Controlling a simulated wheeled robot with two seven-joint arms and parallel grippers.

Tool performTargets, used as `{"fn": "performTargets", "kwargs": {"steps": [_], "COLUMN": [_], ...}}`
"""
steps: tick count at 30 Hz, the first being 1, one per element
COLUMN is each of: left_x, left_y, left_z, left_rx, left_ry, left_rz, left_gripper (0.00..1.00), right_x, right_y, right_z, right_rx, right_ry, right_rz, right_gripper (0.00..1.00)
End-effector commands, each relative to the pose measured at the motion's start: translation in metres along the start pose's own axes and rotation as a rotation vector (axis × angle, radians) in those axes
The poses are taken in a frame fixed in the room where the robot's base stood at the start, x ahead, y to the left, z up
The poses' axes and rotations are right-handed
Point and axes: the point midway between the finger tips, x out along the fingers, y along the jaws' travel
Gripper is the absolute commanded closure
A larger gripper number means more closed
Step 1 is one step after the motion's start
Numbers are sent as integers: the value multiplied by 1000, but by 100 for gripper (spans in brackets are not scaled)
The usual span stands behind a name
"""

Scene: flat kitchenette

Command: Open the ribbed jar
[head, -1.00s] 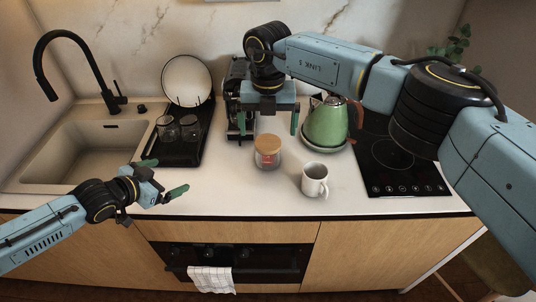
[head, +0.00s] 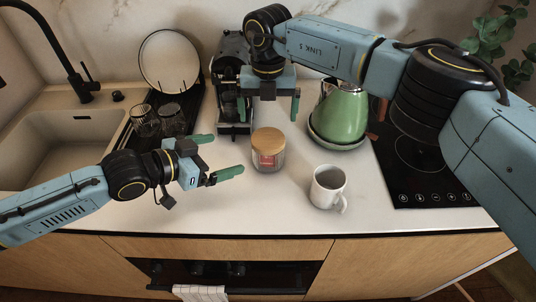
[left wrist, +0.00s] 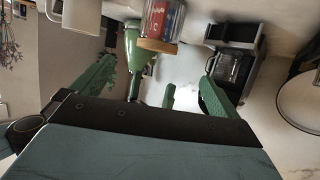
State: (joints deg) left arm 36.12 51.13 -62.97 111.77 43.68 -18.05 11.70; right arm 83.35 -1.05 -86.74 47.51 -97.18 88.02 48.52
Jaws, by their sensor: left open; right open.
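The jar (head: 268,160) is clear glass with a round wooden lid (head: 268,140) and a red label. It stands upright on the counter with the lid on; ribs are too fine to make out. In the left wrist view the jar (left wrist: 163,18) appears upside down at the top. My left gripper (head: 217,157) is open and empty, left of the jar, its green fingers pointing toward it without touching. My right gripper (head: 268,106) is open and empty, fingers pointing down, above and behind the jar.
A white mug (head: 327,187) stands right of the jar. A green kettle (head: 340,115) is behind it, beside the black hob (head: 425,170). A coffee machine (head: 232,80) stands at the back. A black rack (head: 190,112) with a plate and glasses is left, near the sink. The front counter is clear.

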Motion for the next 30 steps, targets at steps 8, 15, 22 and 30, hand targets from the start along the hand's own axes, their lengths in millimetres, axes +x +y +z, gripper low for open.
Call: {"fn": "performTargets", "kwargs": {"steps": [8, 15, 22, 30], "left_x": [36, 84, 118, 132], "left_y": [1, 1, 0, 0], "left_z": [-1, -1, -1, 0], "left_rx": [-1, 0, 1, 1], "left_ry": [2, 2, 1, 0], "left_rz": [1, 1, 0, -1], "left_gripper": [0, 0, 0, 0], "right_x": [-1, 0, 0, 0], "right_y": [0, 0, 0, 0], "right_z": [0, 0, 0, 0], "right_rx": [-1, 0, 0, 0], "right_ry": [-1, -1, 0, 0], "right_rz": [0, 0, 0, 0], "right_gripper": [4, 4, 4, 4]}}
